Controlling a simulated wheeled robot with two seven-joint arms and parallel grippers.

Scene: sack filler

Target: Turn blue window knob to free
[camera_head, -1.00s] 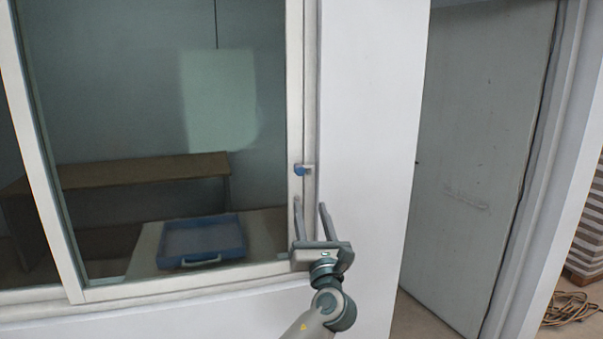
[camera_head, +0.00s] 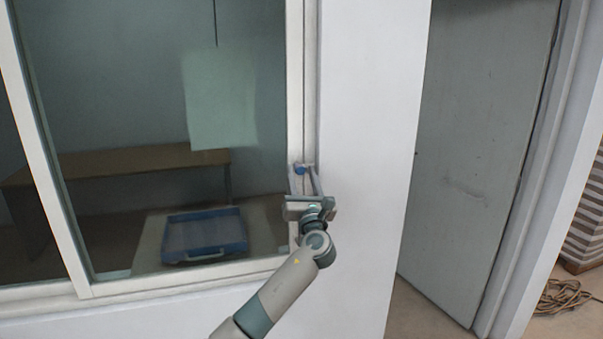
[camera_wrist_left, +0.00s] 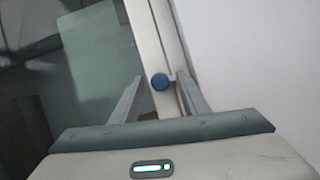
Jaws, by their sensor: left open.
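The blue window knob (camera_head: 299,169) is on the right stile of the white window frame (camera_head: 295,100). In the left wrist view the knob (camera_wrist_left: 160,81) shows as a round blue disc with a small pale piece at its right. My left gripper (camera_head: 304,172) is open, with its fingers pointing at the window frame. The knob appears between the two fingertips in both views; in the left wrist view it lies nearer the right finger (camera_wrist_left: 189,92). I cannot tell whether a finger touches it. My right gripper is in neither view.
Behind the glass are a brown bench (camera_head: 130,162) and a blue tray (camera_head: 205,236) on a pale surface. A white wall (camera_head: 370,120) stands right of the window, then a grey door (camera_head: 480,150). A coiled rope (camera_head: 562,297) lies on the floor at far right.

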